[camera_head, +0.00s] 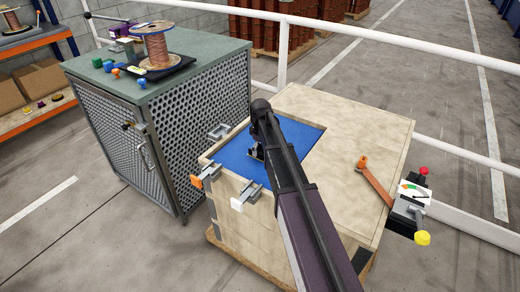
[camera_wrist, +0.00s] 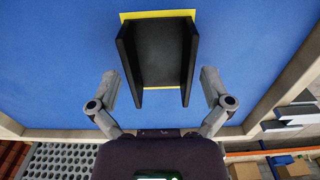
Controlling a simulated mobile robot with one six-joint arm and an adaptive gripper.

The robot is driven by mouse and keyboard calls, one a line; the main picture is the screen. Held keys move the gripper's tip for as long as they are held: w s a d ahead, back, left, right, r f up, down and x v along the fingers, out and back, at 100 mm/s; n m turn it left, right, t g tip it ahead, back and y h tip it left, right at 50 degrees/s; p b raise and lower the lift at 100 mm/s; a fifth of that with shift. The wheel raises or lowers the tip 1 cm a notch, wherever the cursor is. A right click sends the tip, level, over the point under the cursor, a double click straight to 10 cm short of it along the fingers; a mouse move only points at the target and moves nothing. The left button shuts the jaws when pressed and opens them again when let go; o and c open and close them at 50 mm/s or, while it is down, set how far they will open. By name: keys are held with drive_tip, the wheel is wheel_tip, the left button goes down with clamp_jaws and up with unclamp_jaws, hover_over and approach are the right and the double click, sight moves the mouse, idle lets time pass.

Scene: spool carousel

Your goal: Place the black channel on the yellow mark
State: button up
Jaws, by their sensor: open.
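The black channel (camera_wrist: 158,50) lies in the wrist view on a blue surface (camera_wrist: 60,60), its two side walls facing up toward the camera. A yellow mark (camera_wrist: 158,14) shows as a strip past the channel's far edge, with a thin yellow line at its near edge, so the channel covers most of it. My gripper (camera_wrist: 160,80) is open, with one finger on each side of the channel's near end and a visible gap to both walls. In the head view my arm hides the channel and the mark.
The blue panel (camera_head: 233,155) is set in a pale wooden top (camera_head: 345,130), with clamps (camera_head: 247,196) at its front edge. An orange-handled lever (camera_head: 376,185) is at the right. A green-topped cabinet (camera_head: 205,45) with a copper spool (camera_head: 157,47) stands at the left.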

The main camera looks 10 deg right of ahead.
drive_tip(key=shift+r, duration=0.2)
wheel_tip(320, 180, up, 12)
drive_tip(key=p, duration=1.2)
idle(0.8)
drive_tip(key=s+m, duration=0.9)
drive_tip(key=s, duration=1.6)
drive_tip(key=shift+a, duration=0.15)
